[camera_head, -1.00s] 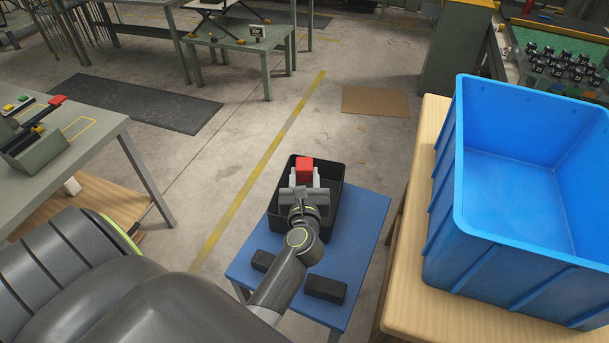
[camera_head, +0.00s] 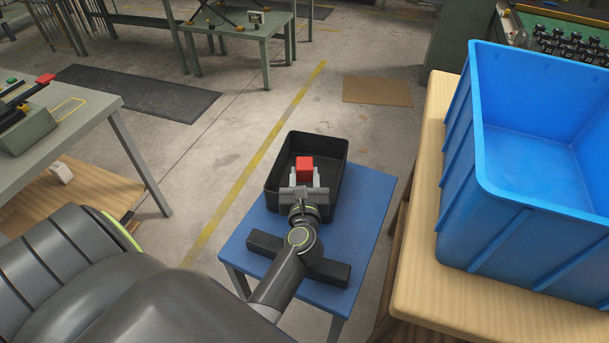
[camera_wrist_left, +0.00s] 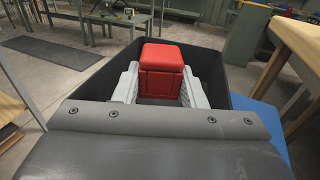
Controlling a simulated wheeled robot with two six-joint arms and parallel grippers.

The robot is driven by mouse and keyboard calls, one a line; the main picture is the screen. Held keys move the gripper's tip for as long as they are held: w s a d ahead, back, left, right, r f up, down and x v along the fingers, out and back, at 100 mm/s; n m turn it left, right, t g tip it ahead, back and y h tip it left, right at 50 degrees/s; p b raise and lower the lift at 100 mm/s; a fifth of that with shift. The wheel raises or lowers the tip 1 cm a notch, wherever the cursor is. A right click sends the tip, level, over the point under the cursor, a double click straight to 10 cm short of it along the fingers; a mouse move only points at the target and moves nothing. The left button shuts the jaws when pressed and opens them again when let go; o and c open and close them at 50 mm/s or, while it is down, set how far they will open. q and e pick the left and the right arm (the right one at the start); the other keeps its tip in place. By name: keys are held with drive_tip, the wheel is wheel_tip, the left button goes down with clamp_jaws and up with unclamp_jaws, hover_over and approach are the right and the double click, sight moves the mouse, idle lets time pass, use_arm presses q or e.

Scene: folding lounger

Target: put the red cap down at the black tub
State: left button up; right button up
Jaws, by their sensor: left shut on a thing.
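The red cap (camera_head: 304,167) is a small red block between the fingers of my left gripper (camera_head: 304,178). The left gripper is shut on it. In the left wrist view the cap (camera_wrist_left: 162,70) sits between the two pale fingers. The black tub (camera_head: 340,165) is open-topped and stands on a small blue table (camera_head: 370,215). The gripper and cap are over or inside the near part of the tub. I cannot tell whether the cap touches the tub's floor. The tub's walls also show around the fingers in the wrist view (camera_wrist_left: 205,75). My right gripper is not in view.
A black bar (camera_head: 328,272) lies on the blue table in front of the tub, partly behind my arm. A large blue crate (camera_head: 500,220) stands on a wooden table (camera_head: 425,305) at the right. A grey bench (camera_head: 85,125) is at the left.

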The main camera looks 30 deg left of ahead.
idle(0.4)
use_arm(q)
drive_tip(key=o, duration=1.4)
drive_tip(key=shift+c, duration=0.2)
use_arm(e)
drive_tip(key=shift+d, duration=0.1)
